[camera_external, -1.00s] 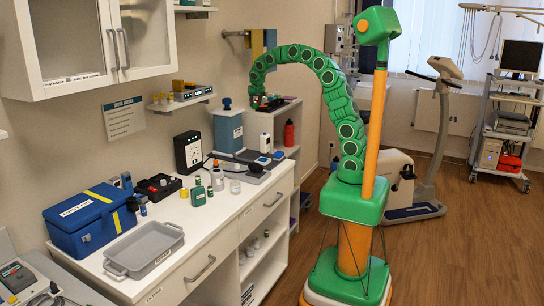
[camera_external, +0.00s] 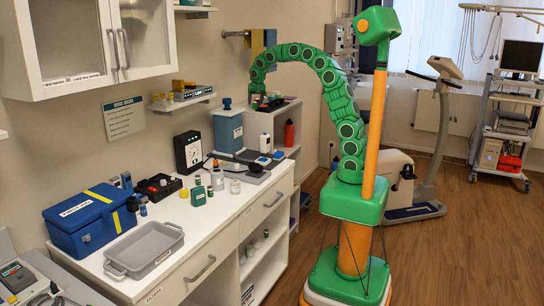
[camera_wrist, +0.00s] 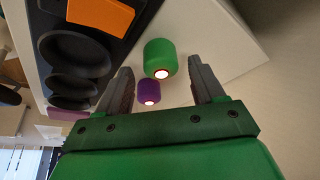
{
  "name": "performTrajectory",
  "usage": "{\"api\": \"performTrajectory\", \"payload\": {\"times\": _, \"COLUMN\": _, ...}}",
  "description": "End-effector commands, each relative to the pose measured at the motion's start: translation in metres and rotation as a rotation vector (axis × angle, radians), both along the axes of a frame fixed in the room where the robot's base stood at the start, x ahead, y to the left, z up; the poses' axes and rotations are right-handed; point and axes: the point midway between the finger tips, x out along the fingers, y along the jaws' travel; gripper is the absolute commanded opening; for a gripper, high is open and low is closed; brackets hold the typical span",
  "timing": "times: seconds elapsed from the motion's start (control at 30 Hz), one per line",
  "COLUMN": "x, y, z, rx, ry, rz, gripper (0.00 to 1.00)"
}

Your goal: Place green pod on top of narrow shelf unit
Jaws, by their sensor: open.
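A green pod (camera_wrist: 160,52), a short rounded cylinder with a bright round end, is in the wrist view between and slightly beyond the tips of my gripper (camera_wrist: 161,72). The fingers are apart on either side of it, and I see no grip on it. A smaller purple pod (camera_wrist: 149,90) is close beside the green one, also between the fingers. In the external view my arm arches to the left and down to the back wall, where a white narrow shelf unit (camera_external: 294,106) stands beyond the counter. My gripper is small and mostly hidden there.
In the wrist view, a dark tray (camera_wrist: 105,18) with round wells and an orange block (camera_wrist: 101,12) lies left of the pods. The counter (camera_external: 215,232) holds a blue box (camera_external: 88,222), a grey tray (camera_external: 146,247) and bottles.

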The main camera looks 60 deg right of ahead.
Motion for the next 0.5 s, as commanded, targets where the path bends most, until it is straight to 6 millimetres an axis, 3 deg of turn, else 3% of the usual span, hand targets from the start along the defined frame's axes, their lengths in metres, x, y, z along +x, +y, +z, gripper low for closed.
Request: {"api": "performTrajectory", "payload": {"times": 0.5, "x": -0.023, "y": 0.024, "z": 0.082, "rx": 0.0, "ry": -0.004, "rz": 0.001, "gripper": 0.68}}
